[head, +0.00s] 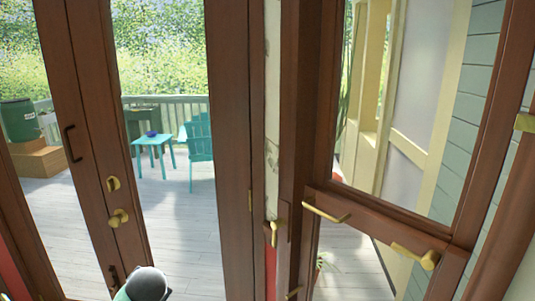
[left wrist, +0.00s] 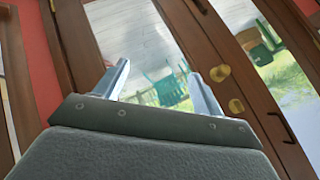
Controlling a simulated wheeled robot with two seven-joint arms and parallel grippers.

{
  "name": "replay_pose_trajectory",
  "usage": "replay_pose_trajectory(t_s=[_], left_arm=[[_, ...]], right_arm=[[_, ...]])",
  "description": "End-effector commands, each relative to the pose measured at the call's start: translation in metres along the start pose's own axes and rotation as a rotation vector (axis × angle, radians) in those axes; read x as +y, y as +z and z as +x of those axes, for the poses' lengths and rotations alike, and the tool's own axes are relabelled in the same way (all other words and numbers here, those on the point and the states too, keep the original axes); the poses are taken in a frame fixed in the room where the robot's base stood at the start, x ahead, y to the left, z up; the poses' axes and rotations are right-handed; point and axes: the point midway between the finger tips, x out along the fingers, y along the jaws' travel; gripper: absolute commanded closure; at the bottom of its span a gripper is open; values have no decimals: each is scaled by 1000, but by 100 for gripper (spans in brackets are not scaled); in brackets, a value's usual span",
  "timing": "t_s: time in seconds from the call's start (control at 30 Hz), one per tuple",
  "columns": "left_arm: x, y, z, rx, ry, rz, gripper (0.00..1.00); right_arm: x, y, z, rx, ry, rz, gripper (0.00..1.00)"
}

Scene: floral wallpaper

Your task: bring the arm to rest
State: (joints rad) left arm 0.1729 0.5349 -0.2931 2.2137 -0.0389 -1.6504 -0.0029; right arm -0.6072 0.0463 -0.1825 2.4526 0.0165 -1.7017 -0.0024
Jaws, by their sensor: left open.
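My left gripper (left wrist: 160,80) is in the left wrist view, with its two silver fingers spread apart and nothing between them. Its fingers point toward a brown wooden-framed glass door (left wrist: 182,28). A brass knob (left wrist: 236,106) and a brass lock (left wrist: 221,73) are on the door to the right of the fingers; the fingers look apart from them. In the head view, a rounded grey part of my arm (head: 147,283) shows at the bottom edge, below the brass knob (head: 118,217); no fingers show there. My right gripper is not in view.
Brown door frames (head: 233,150) and glass stand close ahead. A second door at right has a brass handle (head: 326,211). Beyond the glass is a wooden deck with a teal table (head: 152,143), a teal chair (head: 199,140) and a green barrel (head: 18,120).

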Motion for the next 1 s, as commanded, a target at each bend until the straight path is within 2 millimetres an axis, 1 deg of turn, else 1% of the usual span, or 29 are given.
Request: replay_pose_trajectory(t_s=[0.03, 0.07, 0.1, 0.2, 0.3, 0.5, 0.67, 0.87, 1.0], left_arm=[[23, 13, -10, -12, 47, -13, 31], [35, 20, -15, -19, 71, -20, 31], [50, 28, -23, -27, 105, -30, 31], [85, 50, -41, -42, 182, -56, 31], [115, 70, -59, -51, 250, -85, 31], [167, 112, -90, -92, 366, -151, 31], [205, 150, -110, -152, 441, -201, 31], [254, 204, -128, -265, 527, -254, 31], [286, 242, -143, -345, 579, -277, 31]], right_arm=[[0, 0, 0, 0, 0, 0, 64], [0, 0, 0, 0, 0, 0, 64], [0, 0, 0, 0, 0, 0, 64], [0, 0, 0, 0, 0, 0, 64], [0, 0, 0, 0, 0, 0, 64], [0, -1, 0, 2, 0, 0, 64], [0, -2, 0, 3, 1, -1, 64], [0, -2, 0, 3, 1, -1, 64], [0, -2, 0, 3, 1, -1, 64]])
